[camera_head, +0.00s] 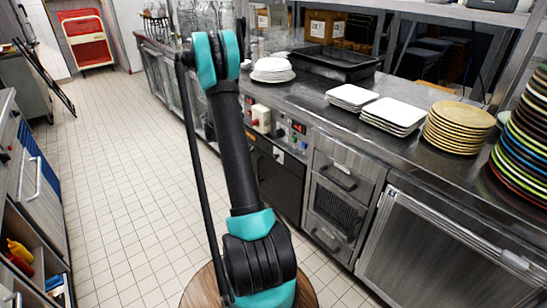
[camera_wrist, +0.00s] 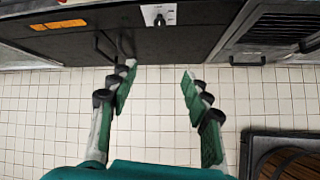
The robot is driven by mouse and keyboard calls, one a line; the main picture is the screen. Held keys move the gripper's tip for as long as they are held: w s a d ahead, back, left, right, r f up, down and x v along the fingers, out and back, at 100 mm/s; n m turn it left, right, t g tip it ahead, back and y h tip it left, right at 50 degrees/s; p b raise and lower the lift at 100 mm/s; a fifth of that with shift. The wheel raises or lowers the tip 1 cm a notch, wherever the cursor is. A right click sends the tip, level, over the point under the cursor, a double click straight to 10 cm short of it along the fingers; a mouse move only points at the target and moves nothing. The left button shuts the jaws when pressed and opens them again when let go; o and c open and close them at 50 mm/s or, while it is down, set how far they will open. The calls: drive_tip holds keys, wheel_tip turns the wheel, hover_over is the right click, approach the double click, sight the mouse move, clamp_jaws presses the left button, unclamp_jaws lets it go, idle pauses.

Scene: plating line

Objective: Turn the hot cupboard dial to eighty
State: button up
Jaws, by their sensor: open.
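A small dark dial (camera_wrist: 159,19) on a white plate shows at the top middle of the wrist view, on the front of a black cupboard (camera_wrist: 70,38). In the head view a white plate with a dark knob (camera_head: 279,154) shows on the cupboard front beside my arm. Its setting is too small to read. My gripper (camera_wrist: 158,77) is open and empty, its green-padded fingers spread over the tiled floor below the dial in the picture. The dial appears beyond the fingertips, roughly centred between them. In the head view I cannot make out my gripper.
A steel counter (camera_head: 310,100) above holds stacks of white plates (camera_head: 394,115), yellow plates (camera_head: 458,126) and a black tray (camera_head: 334,62). A drawer unit (camera_head: 340,195) stands right of the cupboard. The tiled aisle (camera_head: 115,165) on the left is clear.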

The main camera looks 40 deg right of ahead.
sight(275, 156)
drive_tip(key=w+d+f+n, duration=0.1)
drive_tip(key=d+f, duration=0.5)
drive_tip(key=w+d+f+h, duration=0.1)
drive_tip(key=d+f, duration=0.5)
drive_tip(key=w+d+f+n, duration=0.1)
drive_tip(key=d+f, duration=0.4)
drive_tip(key=d, duration=0.1)
drive_tip(key=shift+w+d+f+n+g, duration=0.2)
drive_tip(key=shift+d+f+n+g, duration=0.1)
drive_tip(key=shift+d+f+g, duration=0.1)
clamp_jaws()
